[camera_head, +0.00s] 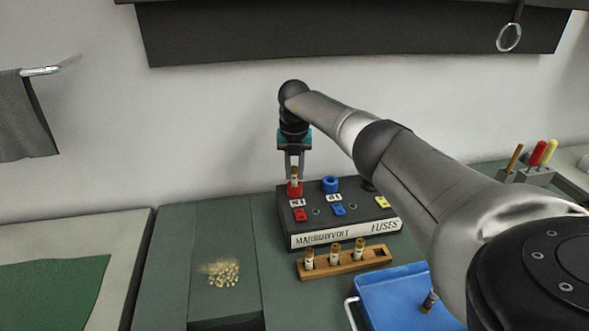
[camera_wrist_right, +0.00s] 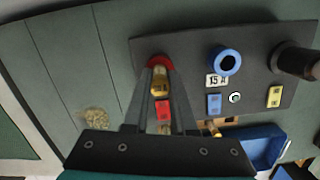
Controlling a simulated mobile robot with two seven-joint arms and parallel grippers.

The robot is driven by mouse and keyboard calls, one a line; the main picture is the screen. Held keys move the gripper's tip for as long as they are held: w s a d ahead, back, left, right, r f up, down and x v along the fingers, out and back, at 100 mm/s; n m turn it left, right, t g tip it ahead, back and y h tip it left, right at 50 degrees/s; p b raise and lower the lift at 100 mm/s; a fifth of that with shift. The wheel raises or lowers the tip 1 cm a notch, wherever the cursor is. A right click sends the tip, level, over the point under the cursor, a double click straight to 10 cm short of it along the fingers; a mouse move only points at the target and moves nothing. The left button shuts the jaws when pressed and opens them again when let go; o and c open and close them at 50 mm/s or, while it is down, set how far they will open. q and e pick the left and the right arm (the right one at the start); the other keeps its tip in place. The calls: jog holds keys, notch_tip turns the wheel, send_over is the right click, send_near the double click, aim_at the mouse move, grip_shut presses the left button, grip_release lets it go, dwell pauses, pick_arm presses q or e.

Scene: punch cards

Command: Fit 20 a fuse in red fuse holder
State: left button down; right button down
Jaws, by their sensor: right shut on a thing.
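My right gripper (camera_head: 294,163) points down over the fuse box (camera_head: 345,234), shut on a brass-ended fuse (camera_head: 294,176). The fuse stands roughly upright at the red fuse holder (camera_head: 294,190). In the wrist view the fuse (camera_wrist_right: 159,84) shows between the fingers (camera_wrist_right: 159,78), against the red ring (camera_wrist_right: 156,60). Whether its lower end is inside the holder or just above, I cannot tell. The fuse's rating is not readable. My left gripper is not in view.
A blue holder (camera_head: 330,184) marked 15 A stands right of the red one. A wooden rack (camera_head: 373,259) with three fuses lies in front. A blue tray (camera_head: 385,295) is front right. Small pale pellets (camera_head: 224,274) lie left. My right arm covers the box's right side.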

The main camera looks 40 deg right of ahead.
aim_at(295, 167)
jog(key=shift+f, duration=0.15)
jog(key=shift+f+b, duration=0.35)
jog(key=shift+f, duration=0.1)
dwell(0.3)
jog(key=shift+c, duration=0.9)
grip_release()
jog(key=shift+r, duration=0.1)
notch_tip(295, 167, up, 6)
jog(key=p, duration=0.5)
jog(key=shift+p, duration=0.35)
dwell(0.4)
